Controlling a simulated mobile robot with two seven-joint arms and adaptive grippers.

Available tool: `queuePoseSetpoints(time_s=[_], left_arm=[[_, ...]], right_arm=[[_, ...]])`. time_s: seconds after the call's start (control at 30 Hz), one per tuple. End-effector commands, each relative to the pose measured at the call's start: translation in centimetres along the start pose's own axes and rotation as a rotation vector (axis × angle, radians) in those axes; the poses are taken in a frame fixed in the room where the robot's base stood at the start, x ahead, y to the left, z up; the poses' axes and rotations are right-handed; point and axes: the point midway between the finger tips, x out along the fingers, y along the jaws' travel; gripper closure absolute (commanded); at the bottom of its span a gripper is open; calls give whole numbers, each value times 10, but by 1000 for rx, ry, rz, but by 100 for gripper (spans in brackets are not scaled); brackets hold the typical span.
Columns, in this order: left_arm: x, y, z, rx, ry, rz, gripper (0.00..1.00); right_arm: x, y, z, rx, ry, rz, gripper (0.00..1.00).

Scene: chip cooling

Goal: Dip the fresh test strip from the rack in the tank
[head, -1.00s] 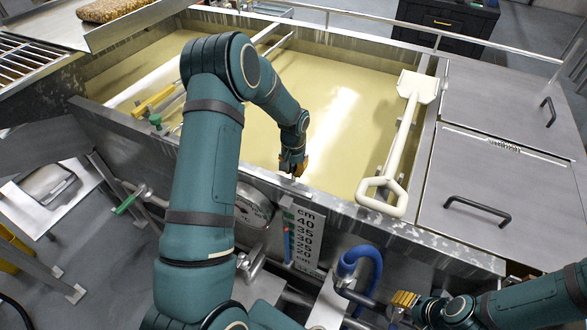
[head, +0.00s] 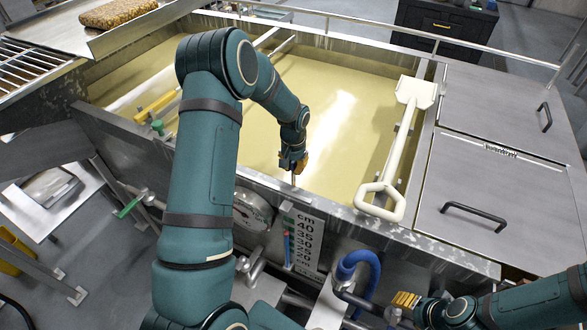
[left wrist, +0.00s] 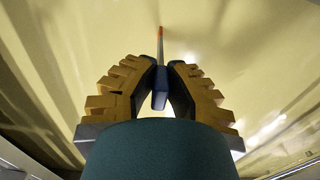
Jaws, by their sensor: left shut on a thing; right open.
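The tank (head: 470,262) is a large steel basin of pale yellow liquid (head: 350,90). My left gripper (head: 292,166) is over its front side, just inside the front wall, with its fingers pointing down. In the left wrist view, my left gripper (left wrist: 160,82) is shut on the dark blue end of a thin test strip (left wrist: 160,45) with an orange tip. The tip points away from the fingers toward the liquid; I cannot tell whether it touches. My right gripper (head: 405,300) is open and empty, low outside the tank. I cannot make out the rack clearly.
A white long-handled paddle (head: 411,120) lies across the tank's right side. Grey lids (head: 490,205) with black handles cover the right end. A cm scale (head: 305,240), a dial gauge (head: 250,210) and a blue hose (head: 355,265) are on the front.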

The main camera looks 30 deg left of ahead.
Motion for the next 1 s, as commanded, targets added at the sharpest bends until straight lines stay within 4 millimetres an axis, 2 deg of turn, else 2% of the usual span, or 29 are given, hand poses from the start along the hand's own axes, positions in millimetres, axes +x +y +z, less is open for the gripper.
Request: queuePoseSetpoints(time_s=[0.03,0.7,1.0], left_arm=[[-9,0,0,0,1,0,100],[-81,0,0,0,1,0,100],[-112,0,0,1,2,0,100]], right_arm=[[-6,-2,-1,0,0,-1,47],[-48,-16,-6,-1,-2,-7,47],[-57,-20,-8,-3,-3,-8,47]])
